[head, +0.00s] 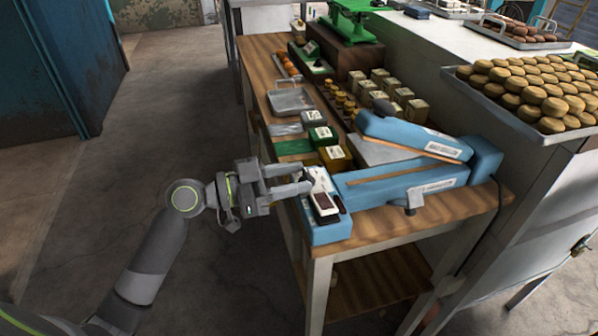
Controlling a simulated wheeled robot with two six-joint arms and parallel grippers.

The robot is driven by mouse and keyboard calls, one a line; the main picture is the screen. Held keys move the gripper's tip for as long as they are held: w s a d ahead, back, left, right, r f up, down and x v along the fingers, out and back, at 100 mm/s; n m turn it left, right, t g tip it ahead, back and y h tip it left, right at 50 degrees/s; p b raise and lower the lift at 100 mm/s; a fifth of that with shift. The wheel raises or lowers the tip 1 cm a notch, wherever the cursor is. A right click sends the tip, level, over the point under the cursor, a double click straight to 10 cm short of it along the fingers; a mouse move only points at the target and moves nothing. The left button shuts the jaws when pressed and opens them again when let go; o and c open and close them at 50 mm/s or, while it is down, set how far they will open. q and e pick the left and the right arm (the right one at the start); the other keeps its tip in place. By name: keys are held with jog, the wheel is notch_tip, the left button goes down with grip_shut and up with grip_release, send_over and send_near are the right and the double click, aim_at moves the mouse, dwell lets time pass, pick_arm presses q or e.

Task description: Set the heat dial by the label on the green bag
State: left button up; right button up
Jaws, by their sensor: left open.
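A blue heat sealer (392,188) lies on the wooden table, with its upper arm (402,135) raised off the lower one. Its control end (330,233) at the table's front left edge carries a white panel and a dark window. I cannot make out the heat dial there. The green bag (322,135) stands behind it with a white label too small to read. My left gripper (308,178) is open and empty. Its fingertips are at the left side of the control end, partly covering it; contact cannot be told. My right gripper is out of view.
A yellow-brown bag (335,159) and a grey one (313,118) stand beside the green bag. Several small boxes (382,84), a metal tray (290,102) and a green scale (350,22) are farther back. A tray of cookies (532,130) sits at right. Floor at left is clear.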

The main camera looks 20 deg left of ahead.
pick_arm(q)
jog(key=shift+w+d, duration=0.35)
jog(key=shift+d, duration=0.25)
